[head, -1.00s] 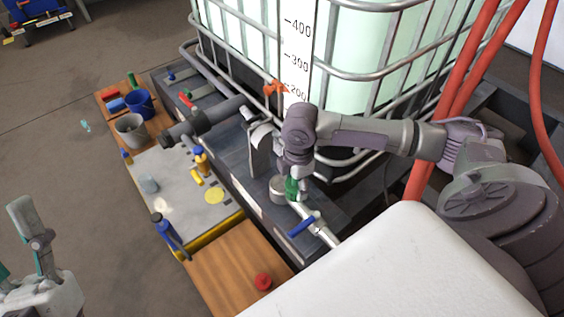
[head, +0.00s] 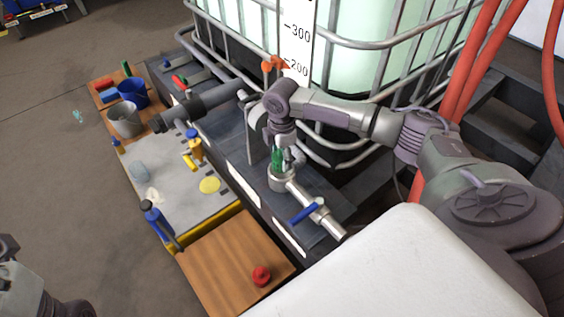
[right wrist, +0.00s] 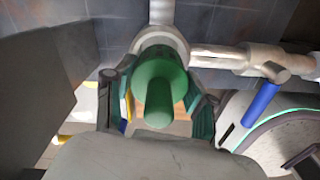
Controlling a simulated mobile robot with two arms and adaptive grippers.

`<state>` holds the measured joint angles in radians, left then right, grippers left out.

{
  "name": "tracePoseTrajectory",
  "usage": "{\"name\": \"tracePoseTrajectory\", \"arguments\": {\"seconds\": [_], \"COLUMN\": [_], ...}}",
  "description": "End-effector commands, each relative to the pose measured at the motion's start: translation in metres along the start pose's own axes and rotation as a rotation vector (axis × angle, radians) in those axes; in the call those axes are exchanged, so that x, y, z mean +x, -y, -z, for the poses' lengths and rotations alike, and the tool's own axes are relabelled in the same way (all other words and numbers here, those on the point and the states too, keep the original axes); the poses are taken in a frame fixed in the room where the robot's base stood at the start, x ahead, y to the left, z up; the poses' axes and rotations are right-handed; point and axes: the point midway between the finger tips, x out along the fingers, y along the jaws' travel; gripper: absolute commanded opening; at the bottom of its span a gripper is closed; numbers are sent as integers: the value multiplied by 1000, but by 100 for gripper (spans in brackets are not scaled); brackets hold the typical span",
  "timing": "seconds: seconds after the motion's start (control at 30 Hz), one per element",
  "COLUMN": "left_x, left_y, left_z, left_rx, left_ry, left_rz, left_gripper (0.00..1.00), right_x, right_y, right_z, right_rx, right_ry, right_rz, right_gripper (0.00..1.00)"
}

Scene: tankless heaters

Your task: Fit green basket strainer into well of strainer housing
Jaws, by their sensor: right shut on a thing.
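The green basket strainer (head: 277,158) is held in my right gripper (head: 285,156), right over the strainer housing. The housing is a grey metal cup (head: 281,183) on a pipe with a blue-handled valve. In the right wrist view the strainer (right wrist: 158,84) is gripped between the two fingers, its narrow stem toward the camera. The housing's pale round rim (right wrist: 160,36) shows behind it, partly covered. I cannot tell whether the strainer's lower end is inside the well. Part of my left arm shows at the lower left of the head view; its fingertips are not clear.
The blue valve handle (head: 306,212) lies close beside the housing. A caged tank (head: 350,60) stands behind. A grey mat (head: 170,185) with bottles, a wooden board (head: 225,258) with a red knob, and two buckets (head: 124,120) are to the left.

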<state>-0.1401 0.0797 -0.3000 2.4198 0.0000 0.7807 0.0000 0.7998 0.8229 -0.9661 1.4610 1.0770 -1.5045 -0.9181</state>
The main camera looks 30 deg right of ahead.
Motion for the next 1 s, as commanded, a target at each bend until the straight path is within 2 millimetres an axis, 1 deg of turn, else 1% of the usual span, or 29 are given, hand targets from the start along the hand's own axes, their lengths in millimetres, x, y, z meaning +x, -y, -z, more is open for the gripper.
{"name": "tracePoseTrajectory", "arguments": {"seconds": [0.03,0.1,0.4,0.67,0.7,0.83,0.87,1.0], "left_x": [-2,1,4,3,3,2,2,2], "left_y": [0,0,0,0,0,0,0,0], "left_z": [0,0,-1,0,0,0,0,0], "left_rx": [2,3,3,2,1,1,1,1], "left_ry": [-16,-24,-23,-14,-14,-14,-14,-13], "left_rz": [-5,-9,-10,-5,-4,-4,-4,-4], "left_gripper": [50,50,50,50,50,50,50,50], "right_x": [10,13,12,19,20,20,20,20], "right_y": [0,0,0,0,0,0,0,0], "right_z": [0,0,0,0,0,0,0,0], "right_rx": [0,1,1,1,1,1,1,1], "right_ry": [0,-1,-1,-1,-1,-1,-1,-1], "right_rz": [-1,-2,-1,-1,-1,-2,-2,-2], "right_gripper": [21,21,21,21,57,78,80,80]}}
